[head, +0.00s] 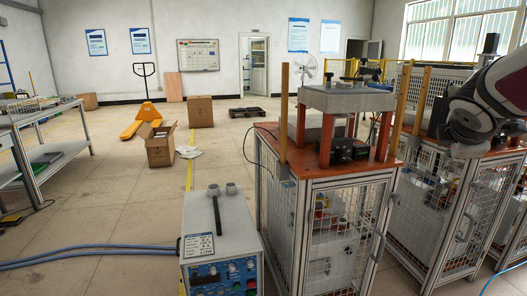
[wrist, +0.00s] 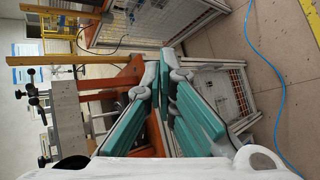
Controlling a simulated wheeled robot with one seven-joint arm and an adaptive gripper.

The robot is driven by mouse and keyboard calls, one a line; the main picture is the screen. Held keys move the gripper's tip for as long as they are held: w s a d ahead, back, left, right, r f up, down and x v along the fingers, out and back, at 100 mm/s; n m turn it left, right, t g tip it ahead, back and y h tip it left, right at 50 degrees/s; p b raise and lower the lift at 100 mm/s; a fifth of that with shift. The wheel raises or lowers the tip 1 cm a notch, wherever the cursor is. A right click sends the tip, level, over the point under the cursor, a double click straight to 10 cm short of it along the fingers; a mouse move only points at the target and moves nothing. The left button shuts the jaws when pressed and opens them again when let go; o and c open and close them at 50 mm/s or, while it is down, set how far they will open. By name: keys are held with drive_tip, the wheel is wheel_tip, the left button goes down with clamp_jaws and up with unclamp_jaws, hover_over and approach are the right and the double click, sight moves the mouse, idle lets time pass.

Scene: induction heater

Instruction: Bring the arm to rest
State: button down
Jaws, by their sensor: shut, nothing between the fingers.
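My gripper (wrist: 164,72) shows in the wrist view with its two teal-padded fingers closed together at the tips and nothing between them. Behind the fingers are an orange-brown tabletop and a wire-mesh frame, apparently a work stand. In the head view my arm comes in at the upper right, over the right-hand stand. The gripper cannot be made out clearly there.
A mesh-sided stand (head: 319,240) carries a grey-topped press (head: 345,100). A grey control box (head: 212,232) stands to its left. A cardboard box (head: 160,151), a yellow pallet truck (head: 143,117) and a shelf table (head: 40,130) stand farther left. Open floor lies between.

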drive_tip(key=s+a+f+m+g+y, duration=0.25)
drive_tip(key=s+a+f+m, duration=0.2)
drive_tip(key=s+a, duration=0.6)
drive_tip(key=s+a+f+m+g+y, duration=0.25)
drive_tip(key=s+a+m, duration=0.25)
drive_tip(key=s, duration=1)
drive_tip(key=s+a+f+m+g+y, duration=0.2)
drive_tip(key=s+a+f+m+g, duration=0.25)
drive_tip(key=s+a, duration=0.55)
wheel_tip(320, 180, up, 25)
drive_tip(key=s+d+t+p, duration=0.2)
drive_tip(key=d+t+p, duration=0.1)
drive_tip(key=p, duration=2.1)
drive_tip(key=shift+r+t, duration=0.15)
drive_tip(key=shift+t, duration=0.7)
